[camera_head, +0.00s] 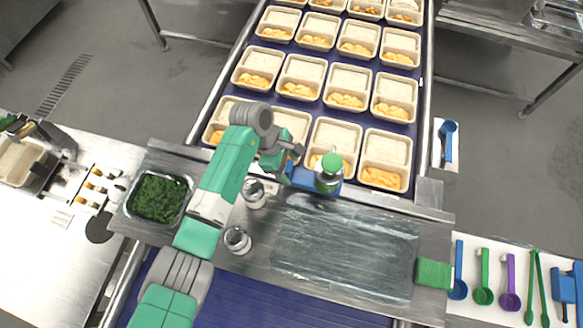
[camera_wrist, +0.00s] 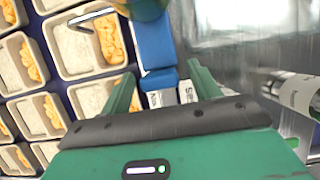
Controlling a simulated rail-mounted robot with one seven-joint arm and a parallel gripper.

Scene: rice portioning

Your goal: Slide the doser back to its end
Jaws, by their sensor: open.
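The doser (camera_head: 329,173) is a clear canister with a green cap, beside a blue block (camera_head: 306,180). It stands at the near edge of the tray conveyor, over the front row. In the wrist view only part of the doser (camera_wrist: 146,8) shows, at the top edge, with the blue block (camera_wrist: 154,48) below it. My gripper (camera_head: 287,163) is just left of the doser. In the wrist view my gripper (camera_wrist: 162,82) is open, its green fingers on either side of the blue block's near end and two white labels. I cannot tell whether they touch it.
Trays of rice and orange food (camera_head: 346,101) fill the conveyor behind. Two metal canisters, one (camera_head: 237,240) nearer me, stand beside my arm. A film-covered metal surface (camera_head: 345,250) lies in front. A pan of greens (camera_head: 158,195) is left; scoops (camera_head: 484,277) lie right.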

